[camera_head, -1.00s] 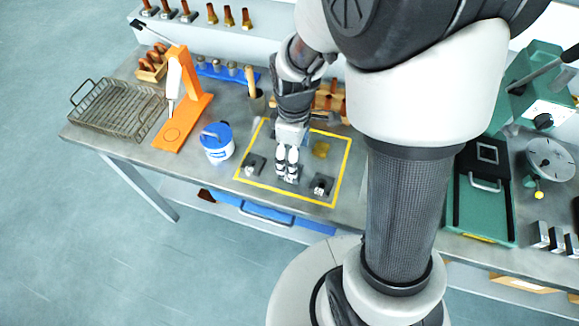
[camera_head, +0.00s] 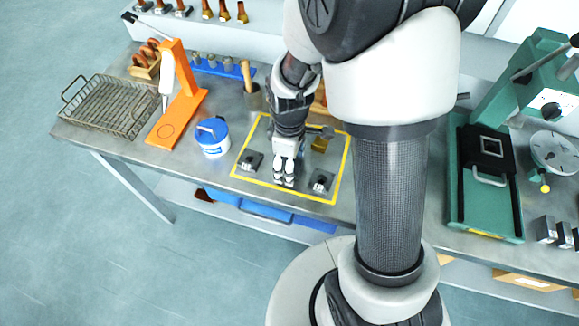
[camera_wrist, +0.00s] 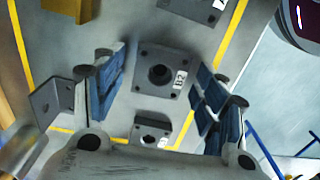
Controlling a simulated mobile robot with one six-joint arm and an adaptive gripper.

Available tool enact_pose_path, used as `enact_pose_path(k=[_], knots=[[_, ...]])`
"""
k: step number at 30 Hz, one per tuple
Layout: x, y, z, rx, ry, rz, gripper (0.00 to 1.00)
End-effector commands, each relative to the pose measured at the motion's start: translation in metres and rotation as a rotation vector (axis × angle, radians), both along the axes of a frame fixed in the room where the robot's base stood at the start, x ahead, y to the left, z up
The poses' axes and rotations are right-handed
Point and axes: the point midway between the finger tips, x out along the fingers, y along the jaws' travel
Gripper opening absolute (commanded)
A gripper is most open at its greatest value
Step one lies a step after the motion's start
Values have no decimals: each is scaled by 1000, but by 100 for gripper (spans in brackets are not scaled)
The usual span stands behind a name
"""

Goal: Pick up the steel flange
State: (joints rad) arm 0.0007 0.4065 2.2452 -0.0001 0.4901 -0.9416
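In the wrist view a grey square steel flange (camera_wrist: 160,73), with a central hole, corner holes and a white label, lies flat between the blue-padded fingers of my open gripper (camera_wrist: 158,90). Clear gaps show on both sides of it. Two similar labelled grey parts lie near it, one below (camera_wrist: 152,130) and one at the top (camera_wrist: 197,8). In the head view my gripper (camera_head: 284,181) points down inside the yellow outline and hides what is under it. Grey labelled parts show to its left (camera_head: 249,161) and right (camera_head: 320,181).
A brass part (camera_head: 320,144) lies behind the gripper inside the yellow outline. A grey angled bracket (camera_wrist: 50,101) is close beside the left finger. A blue-and-white tub (camera_head: 212,138), an orange stand (camera_head: 180,105) and a wire basket (camera_head: 108,105) stand to the left.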

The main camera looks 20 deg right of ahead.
Motion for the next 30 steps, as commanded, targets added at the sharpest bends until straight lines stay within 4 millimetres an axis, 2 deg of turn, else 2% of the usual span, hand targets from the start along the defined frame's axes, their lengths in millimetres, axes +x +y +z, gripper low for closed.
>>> enact_pose_path(k=[2,22,30], knots=[[0,0,0,0,0,0,57],[0,0,0,0,0,0,13],[1,0,1,0,-1,0,12]])
